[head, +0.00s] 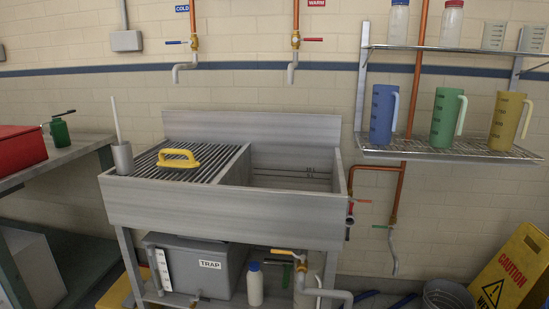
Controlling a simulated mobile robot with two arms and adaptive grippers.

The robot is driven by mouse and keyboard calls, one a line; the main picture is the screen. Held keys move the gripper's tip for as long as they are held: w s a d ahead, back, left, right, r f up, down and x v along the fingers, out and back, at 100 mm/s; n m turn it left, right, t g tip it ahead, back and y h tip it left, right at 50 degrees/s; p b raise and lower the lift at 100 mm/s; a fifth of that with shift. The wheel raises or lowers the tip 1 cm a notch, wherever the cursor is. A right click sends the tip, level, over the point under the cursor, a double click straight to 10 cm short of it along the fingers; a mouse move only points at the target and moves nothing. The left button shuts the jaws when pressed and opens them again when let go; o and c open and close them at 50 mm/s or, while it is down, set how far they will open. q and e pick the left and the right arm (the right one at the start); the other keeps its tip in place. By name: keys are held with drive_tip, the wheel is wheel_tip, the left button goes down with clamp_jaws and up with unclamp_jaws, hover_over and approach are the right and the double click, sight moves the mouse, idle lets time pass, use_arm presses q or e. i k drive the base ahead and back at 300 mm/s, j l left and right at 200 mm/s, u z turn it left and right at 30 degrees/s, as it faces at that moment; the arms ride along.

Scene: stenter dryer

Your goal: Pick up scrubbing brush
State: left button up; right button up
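A yellow scrubbing brush (178,157) with an arched handle lies on the dark slatted drainboard (199,168) at the left side of the grey metal sink unit (215,212). Its bristles cannot be made out. To its left, a grey cup (123,157) with a thin white handle standing up from it rests at the drainboard's left corner. Neither of my grippers shows in the head view.
The sink basin (292,173) lies right of the drainboard. Cold and warm taps hang on the wall above. A wire shelf (450,152) holds blue, green and yellow jugs. A yellow caution sign (510,268) leans at right. A red box (20,148) sits on the left bench.

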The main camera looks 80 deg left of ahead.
sight(191, 164)
drive_tip(key=u, duration=3.4)
drive_tip(key=i+j+z, duration=0.1)
drive_tip(key=i+j, duration=0.35)
drive_tip(key=j, duration=0.25)
drive_tip(key=i+j+z, duration=0.15)
drive_tip(key=j, duration=0.2)
drive_tip(key=i, duration=0.05)
